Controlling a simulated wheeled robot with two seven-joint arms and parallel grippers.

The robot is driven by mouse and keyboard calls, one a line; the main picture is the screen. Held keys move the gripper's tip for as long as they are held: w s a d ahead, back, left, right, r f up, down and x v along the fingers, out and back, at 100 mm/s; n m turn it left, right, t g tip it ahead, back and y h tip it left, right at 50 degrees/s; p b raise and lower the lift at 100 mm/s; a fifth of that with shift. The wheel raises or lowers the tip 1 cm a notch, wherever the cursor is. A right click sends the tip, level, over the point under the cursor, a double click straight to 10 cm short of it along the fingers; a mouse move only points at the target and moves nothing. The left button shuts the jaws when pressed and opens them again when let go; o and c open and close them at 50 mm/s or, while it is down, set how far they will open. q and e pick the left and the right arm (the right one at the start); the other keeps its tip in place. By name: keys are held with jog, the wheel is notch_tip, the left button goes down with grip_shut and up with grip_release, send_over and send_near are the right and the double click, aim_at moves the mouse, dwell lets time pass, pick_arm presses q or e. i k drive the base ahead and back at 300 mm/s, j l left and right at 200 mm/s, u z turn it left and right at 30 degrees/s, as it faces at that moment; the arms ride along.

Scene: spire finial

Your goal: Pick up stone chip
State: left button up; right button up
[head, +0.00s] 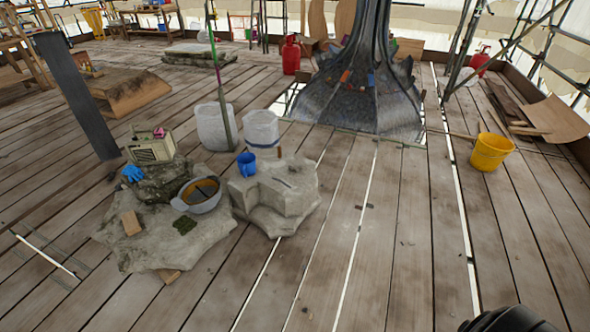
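I cannot single out the stone chip with certainty. Small dark bits lie on the plank floor, one right of the stone blocks (364,206) and one near the bottom edge (305,309); they are too small to identify. The pale stepped stone block (285,190) stands left of the middle, with a blue mug (246,165) on it. A broad rough stone slab (140,248) lies to its left. My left gripper is not in view. A black rounded part, probably of my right arm, shows at the bottom right; no fingers are visible.
On the slab are a grey bowl (198,195), a radio (151,148), blue gloves (132,173) and a tan block (131,223). White buckets (215,127) stand behind. A yellow bucket (492,151) stands right. The dark spire (365,75) rises behind. The front-right floor is mostly clear.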

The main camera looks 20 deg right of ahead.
aim_at(295, 167)
jog(key=i+l, duration=0.25)
jog(key=l, duration=0.15)
jog(key=i+l, duration=0.2)
jog(key=l, duration=0.2)
jog(key=i+l, duration=0.45)
jog(key=l, duration=0.3)
